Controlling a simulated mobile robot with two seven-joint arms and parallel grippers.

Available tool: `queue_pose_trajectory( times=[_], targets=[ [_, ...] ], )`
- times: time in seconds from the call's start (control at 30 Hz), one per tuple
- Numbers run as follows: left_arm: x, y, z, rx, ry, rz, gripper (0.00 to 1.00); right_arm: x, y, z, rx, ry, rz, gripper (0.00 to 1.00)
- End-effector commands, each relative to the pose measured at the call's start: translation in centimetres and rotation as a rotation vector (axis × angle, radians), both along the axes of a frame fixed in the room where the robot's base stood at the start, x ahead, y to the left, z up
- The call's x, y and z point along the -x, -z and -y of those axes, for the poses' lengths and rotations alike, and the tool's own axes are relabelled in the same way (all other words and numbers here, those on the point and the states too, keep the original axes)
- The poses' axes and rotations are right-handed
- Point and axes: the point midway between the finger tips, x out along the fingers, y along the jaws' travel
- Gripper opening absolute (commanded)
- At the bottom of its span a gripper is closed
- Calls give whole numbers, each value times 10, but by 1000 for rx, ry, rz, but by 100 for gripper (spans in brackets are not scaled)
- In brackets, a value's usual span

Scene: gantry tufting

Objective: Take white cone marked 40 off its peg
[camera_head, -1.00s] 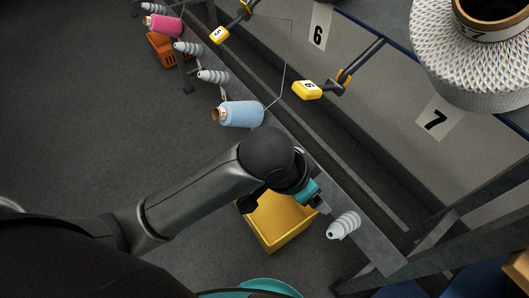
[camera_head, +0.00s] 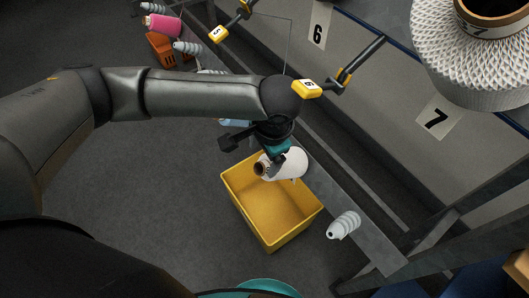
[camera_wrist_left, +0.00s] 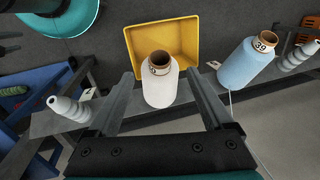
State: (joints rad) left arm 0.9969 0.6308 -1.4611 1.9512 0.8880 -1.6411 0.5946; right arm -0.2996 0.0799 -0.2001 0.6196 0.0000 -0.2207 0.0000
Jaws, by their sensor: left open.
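The white cone (camera_head: 290,166) sits on the rail, its brown tube end pointing out over the yellow bin. In the left wrist view the white cone (camera_wrist_left: 160,92) stands between the two fingers, its tube facing away from the wrist; the mark on the tube is too small to read surely. My left gripper (camera_head: 274,156) is at the cone, and in the wrist view its open fingers (camera_wrist_left: 160,75) lie either side of it with gaps showing. The peg is hidden inside the cone. My right gripper is not in view.
A yellow bin (camera_head: 298,228) stands below the cone. A blue cone marked 39 (camera_wrist_left: 240,68) sits beside it on the rail (camera_head: 372,242). A bare grey peg (camera_head: 344,225) is on the other side. Yellow number 6 arm (camera_head: 307,88) hangs close to my left arm.

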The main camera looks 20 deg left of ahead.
Motion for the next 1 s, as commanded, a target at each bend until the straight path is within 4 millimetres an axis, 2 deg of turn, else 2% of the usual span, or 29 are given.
queue_pose_trajectory(
  times=[0.2, 0.4, 0.57, 0.8, 0.87, 1.0],
  targets=[
    [-4, 35, -5, -1, 0, -1, 85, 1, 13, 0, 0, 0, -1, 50],
    [-7, 59, -8, 1, 2, 1, 85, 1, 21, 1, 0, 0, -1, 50],
    [-8, 67, -10, 1, 5, 2, 85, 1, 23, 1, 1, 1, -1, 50],
    [-8, 67, -10, 2, 5, 1, 85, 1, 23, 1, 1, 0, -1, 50],
    [-8, 67, -10, 2, 5, 1, 80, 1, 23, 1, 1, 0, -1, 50],
    [-8, 67, -10, 2, 5, 1, 64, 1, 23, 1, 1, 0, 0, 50]
  ],
)
